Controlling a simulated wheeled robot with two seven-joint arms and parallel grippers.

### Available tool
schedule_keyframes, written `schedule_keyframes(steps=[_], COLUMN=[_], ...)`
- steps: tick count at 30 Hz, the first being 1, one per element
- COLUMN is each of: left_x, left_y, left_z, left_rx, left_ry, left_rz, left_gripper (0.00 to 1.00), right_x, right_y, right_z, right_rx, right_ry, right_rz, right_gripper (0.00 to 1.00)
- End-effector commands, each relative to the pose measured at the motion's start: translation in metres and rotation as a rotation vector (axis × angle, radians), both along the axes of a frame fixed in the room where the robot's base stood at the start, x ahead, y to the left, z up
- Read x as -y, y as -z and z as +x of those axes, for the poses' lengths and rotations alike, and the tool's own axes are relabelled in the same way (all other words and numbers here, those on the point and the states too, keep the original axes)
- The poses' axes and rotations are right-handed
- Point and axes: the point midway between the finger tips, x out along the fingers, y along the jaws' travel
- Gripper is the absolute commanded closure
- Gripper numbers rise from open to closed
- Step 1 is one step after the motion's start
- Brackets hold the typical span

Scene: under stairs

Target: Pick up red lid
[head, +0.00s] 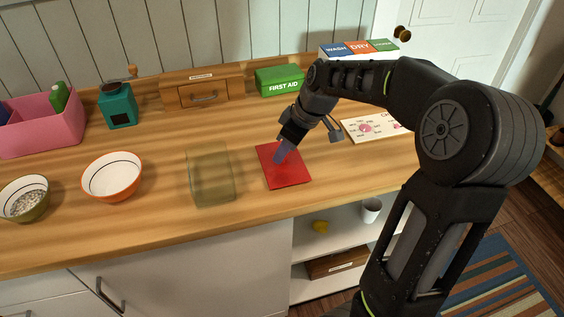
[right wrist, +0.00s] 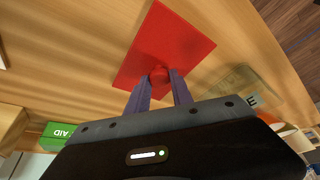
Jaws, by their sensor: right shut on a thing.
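The red lid (head: 287,174) is a flat rectangle on the wooden counter, right of a clear greenish container (head: 210,178). My right gripper (head: 281,153) reaches down over the lid from the right. In the right wrist view the red lid (right wrist: 165,42) shows beyond the fingers. My right gripper (right wrist: 160,80) is shut on the lid's small round red knob (right wrist: 159,74), with a finger on each side. The lid looks flat on the counter; I cannot tell whether there is a gap beneath it. My left gripper is not in view.
An orange-rimmed bowl (head: 111,177) and a green bowl (head: 24,199) stand at the left. A pink bin (head: 42,124), teal grinder (head: 117,106), wooden drawer box (head: 203,92) and green first aid box (head: 279,81) line the back. A picture card (head: 362,130) lies right of the lid.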

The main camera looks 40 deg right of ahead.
Motion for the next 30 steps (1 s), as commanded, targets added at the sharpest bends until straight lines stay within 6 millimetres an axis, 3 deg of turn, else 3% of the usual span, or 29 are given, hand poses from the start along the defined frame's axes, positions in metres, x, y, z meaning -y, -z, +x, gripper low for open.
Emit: schedule_keyframes(steps=[11,24,30], left_x=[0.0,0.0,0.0], left_y=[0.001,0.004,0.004], left_z=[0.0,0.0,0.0], left_rx=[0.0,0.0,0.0], left_ry=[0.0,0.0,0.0], left_rz=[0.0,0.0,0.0], left_gripper=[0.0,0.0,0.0], right_x=[0.0,0.0,0.0], right_y=[-0.009,-0.086,-0.1], right_z=[0.001,0.001,0.0], right_rx=[0.003,0.003,0.001], right_ry=[0.0,0.0,-0.001], right_rz=[0.0,-0.001,0.0], right_gripper=[1.0,1.0,1.0])
